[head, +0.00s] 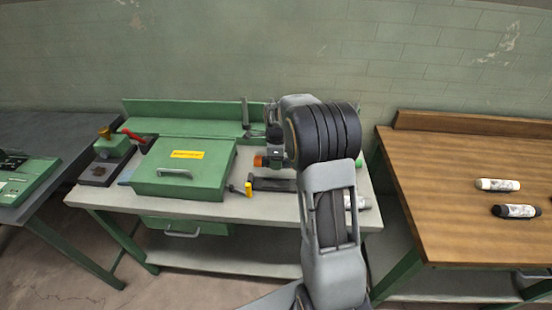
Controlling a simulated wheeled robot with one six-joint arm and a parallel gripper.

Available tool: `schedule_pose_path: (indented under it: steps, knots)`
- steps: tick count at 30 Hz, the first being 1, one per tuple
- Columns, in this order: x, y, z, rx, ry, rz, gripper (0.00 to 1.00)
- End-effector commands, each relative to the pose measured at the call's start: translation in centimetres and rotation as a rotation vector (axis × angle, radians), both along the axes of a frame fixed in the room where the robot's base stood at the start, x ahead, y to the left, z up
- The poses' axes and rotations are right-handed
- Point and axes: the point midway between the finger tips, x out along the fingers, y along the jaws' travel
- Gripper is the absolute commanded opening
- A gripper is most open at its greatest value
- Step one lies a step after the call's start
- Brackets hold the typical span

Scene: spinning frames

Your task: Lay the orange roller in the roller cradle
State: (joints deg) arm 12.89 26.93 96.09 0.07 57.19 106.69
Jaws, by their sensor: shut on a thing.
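The orange roller (259,161) shows only as a short orange end, just left of my gripper. My gripper (275,152) is over the right half of the light-topped green bench, mostly hidden by my own arm. It is shut on the orange roller. The roller's remaining length is hidden behind the gripper and arm. A dark, low piece that looks like the roller cradle (270,184) lies on the bench just below and in front of the roller. Its right part is hidden by my arm. The roller appears above it, apart from it, though the gap is hard to judge.
A yellow-tipped item (248,189) lies beside the dark piece. A wooden table (455,190) at right holds white and black rollers.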

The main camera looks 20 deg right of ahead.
Motion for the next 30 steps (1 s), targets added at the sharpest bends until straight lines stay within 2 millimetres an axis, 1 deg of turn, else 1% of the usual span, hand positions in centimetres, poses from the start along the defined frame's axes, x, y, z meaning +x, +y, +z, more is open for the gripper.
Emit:
schedule_pose_path:
  steps: [1,30]
  knots:
    - [0.0,0.0,-0.5,0.0,0.0,0.001,0.19]
    - [0.0,0.1,-7.4,0.001,0.001,0.003,0.19]
